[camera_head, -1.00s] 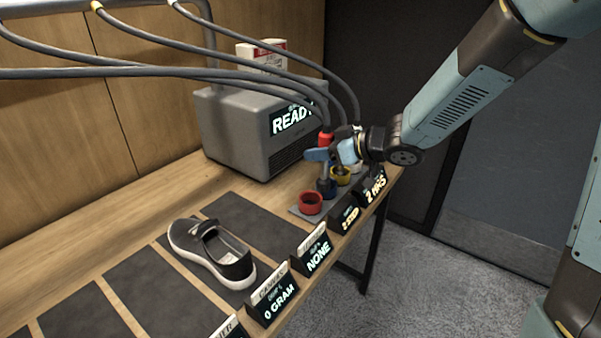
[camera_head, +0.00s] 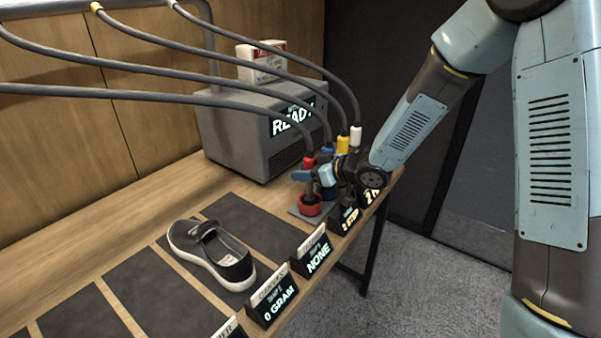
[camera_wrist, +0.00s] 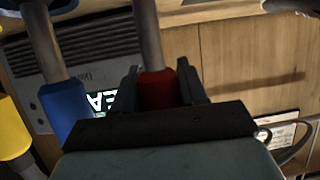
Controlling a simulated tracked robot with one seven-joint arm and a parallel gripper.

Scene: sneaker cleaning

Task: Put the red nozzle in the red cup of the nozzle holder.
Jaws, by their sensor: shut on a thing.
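The red nozzle (camera_head: 309,163) hangs upright on its grey hose, directly above the red cup (camera_head: 309,208) of the nozzle holder (camera_head: 295,212). Its dark lower end appears to reach into the cup's opening; how deep I cannot tell. My gripper (camera_head: 308,175) is shut on the red nozzle. In the wrist view the nozzle's red body (camera_wrist: 157,88) sits between my two dark fingers (camera_wrist: 158,90). The cup is out of sight in that view.
The blue nozzle (camera_head: 328,154), yellow nozzle (camera_head: 343,146) and white nozzle (camera_head: 356,137) stand close to the right. A grey machine (camera_head: 235,135) is behind. Label signs (camera_head: 313,252) line the table's front edge. A dark shoe (camera_head: 210,255) lies on a mat.

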